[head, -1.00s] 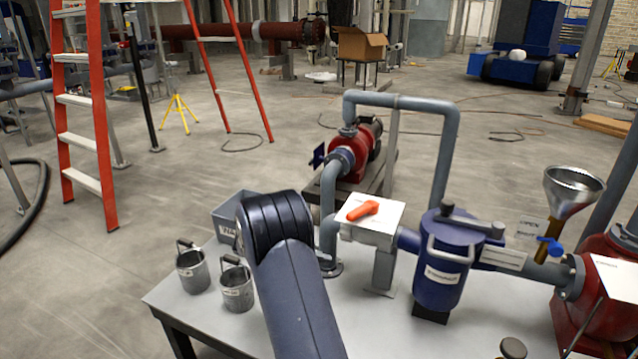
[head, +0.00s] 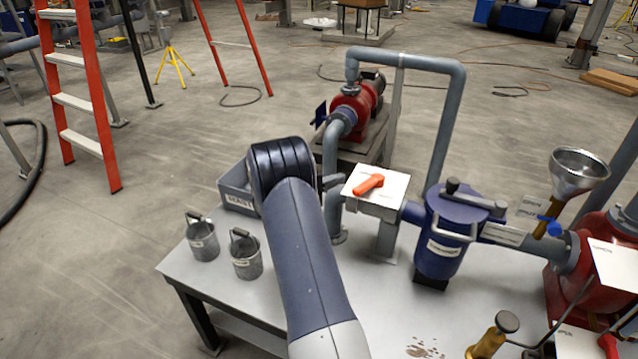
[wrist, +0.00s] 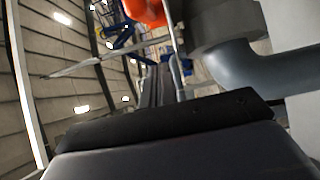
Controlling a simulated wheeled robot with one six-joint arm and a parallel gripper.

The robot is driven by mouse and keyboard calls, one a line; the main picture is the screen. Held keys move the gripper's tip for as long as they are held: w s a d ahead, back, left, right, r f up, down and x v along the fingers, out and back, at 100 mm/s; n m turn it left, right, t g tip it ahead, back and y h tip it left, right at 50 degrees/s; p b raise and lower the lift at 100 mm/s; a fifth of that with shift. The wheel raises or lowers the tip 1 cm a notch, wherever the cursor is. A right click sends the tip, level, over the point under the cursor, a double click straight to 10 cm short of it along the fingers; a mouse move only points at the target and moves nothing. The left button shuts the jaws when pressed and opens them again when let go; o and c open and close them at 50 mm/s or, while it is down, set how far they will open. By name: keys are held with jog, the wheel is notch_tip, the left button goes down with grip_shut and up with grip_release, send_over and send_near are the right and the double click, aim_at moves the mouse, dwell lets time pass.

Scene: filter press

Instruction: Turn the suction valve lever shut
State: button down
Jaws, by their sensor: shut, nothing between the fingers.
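An orange lever (head: 369,184) lies on top of a white square plate (head: 393,190) on the pipe, left of the blue strainer. Its handle points to the lower left in the head view. The lever also shows blurred at the top of the wrist view (wrist: 146,10). My gripper (head: 334,182) is mostly hidden behind my arm in the head view, with a grey tip showing beside the plate's left edge. In the wrist view my gripper's dark fingers (wrist: 162,85) are together and empty, below the lever. I cannot tell whether they touch anything.
A blue lidded strainer (head: 440,240) and a funnel (head: 580,172) stand right of the plate. Two metal buckets (head: 202,240) and a grey bin (head: 237,196) are at the left of the table (head: 215,277). A grey pipe (head: 331,160) rises close to my gripper.

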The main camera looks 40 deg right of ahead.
aim_at(370, 184)
jog(key=shift+s+d+p, duration=0.25)
jog(key=shift+s+d, duration=0.05)
jog(key=shift+s, duration=0.75)
jog(key=shift+s+d+p, duration=0.25)
jog(key=shift+s, duration=0.8)
jog(key=shift+d+f+b, duration=0.1)
jog(key=shift+b, duration=0.25)
